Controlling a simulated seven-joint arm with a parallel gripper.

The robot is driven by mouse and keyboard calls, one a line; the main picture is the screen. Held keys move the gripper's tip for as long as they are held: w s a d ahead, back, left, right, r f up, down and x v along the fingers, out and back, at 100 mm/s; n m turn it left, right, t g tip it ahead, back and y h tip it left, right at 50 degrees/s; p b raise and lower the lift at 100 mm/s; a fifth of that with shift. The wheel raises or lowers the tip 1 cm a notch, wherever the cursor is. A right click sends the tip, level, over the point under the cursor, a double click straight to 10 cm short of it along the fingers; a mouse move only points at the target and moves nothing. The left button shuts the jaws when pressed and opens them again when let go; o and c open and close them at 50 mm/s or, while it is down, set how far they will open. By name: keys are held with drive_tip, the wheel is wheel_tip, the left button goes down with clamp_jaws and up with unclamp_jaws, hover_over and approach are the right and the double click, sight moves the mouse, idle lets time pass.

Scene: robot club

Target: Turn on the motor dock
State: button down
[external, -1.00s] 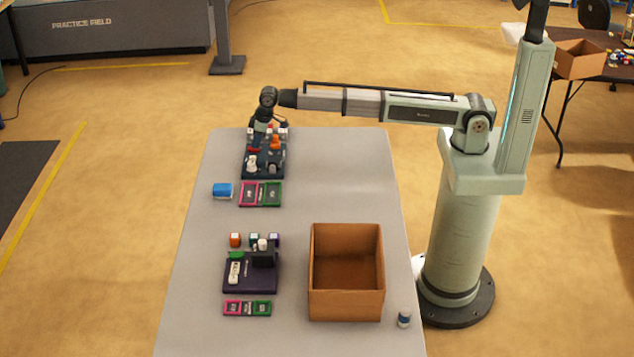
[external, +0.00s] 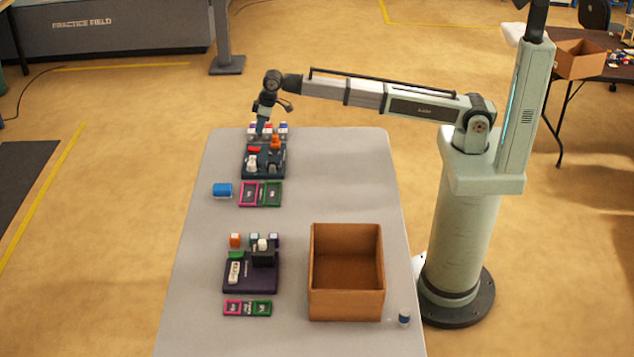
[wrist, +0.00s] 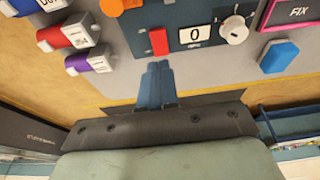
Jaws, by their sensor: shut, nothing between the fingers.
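The dark motor dock (external: 262,174) sits at the far end of the table, with an orange part (external: 275,143) on top. In the wrist view it shows a red switch (wrist: 158,42), a white display (wrist: 196,36) reading 0, and a round whitish knob (wrist: 234,30). My gripper (external: 261,134) is above the dock's far left side, shut and empty. In the wrist view its closed blue fingertips (wrist: 156,66) point at the red switch and appear a little short of it; contact cannot be told. The orange part (wrist: 118,6) is cut off at the top edge.
A second purple device (external: 250,283) and an open cardboard box (external: 346,305) stand nearer. The table's right far area is clear.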

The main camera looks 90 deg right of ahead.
drive_tip(key=s+v, duration=0.1)
drive_tip(key=v, duration=0.6)
drive_tip(key=shift+s+f, duration=0.3)
